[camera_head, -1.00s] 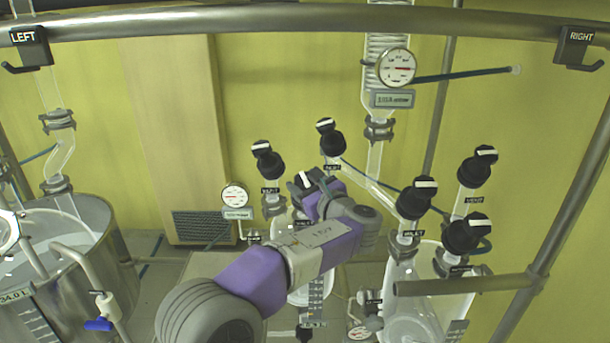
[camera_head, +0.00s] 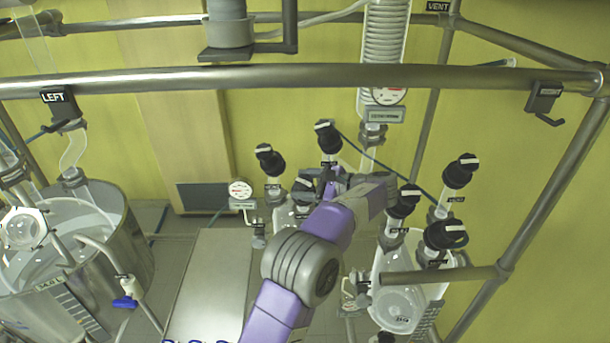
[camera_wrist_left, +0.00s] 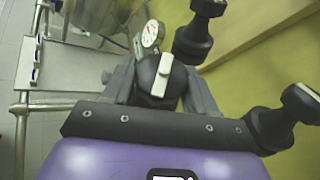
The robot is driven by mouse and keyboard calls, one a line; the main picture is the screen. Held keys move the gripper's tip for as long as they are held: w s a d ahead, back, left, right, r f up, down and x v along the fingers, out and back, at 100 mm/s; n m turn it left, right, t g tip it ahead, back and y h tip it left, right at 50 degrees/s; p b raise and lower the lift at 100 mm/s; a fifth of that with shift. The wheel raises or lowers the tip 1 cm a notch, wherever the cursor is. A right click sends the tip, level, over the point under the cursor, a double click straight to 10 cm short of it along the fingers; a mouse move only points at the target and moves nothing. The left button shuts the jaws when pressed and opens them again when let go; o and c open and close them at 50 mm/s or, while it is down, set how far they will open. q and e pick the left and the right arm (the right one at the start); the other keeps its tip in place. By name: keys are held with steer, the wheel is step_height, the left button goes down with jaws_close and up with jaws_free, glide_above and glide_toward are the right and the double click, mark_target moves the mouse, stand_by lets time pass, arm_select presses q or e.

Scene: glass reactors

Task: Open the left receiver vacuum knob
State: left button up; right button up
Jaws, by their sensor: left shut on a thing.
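Several black knobs with white bars stand on glass receivers in the head view. My left gripper (camera_head: 322,182) is at the front middle one, a black knob (camera_head: 303,184) partly hidden by my purple arm. In the left wrist view that knob (camera_wrist_left: 161,76) sits between the two grey fingers of my left gripper (camera_wrist_left: 160,88), which is shut on it. Its white bar points up along the picture, slightly tilted. I cannot read its label, so I cannot tell whether it is the left receiver vacuum knob. My right gripper is not in view.
Neighbouring knobs stand close by: one to the left (camera_head: 269,160), one behind (camera_head: 328,138) and one to the right (camera_head: 403,201). A round gauge (camera_head: 240,189) is on the left. A metal rail (camera_head: 300,77) crosses in front. A steel vessel (camera_head: 110,265) stands far left.

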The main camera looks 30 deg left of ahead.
mark_target(305, 179)
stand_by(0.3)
arm_select(q)
steer(key=o, duration=1)
steer(key=shift+c, duration=0.2)
step_height(305, 179, up, 10)
steer(key=shift+a, duration=0.1)
steer(key=shift+f, duration=0.1)
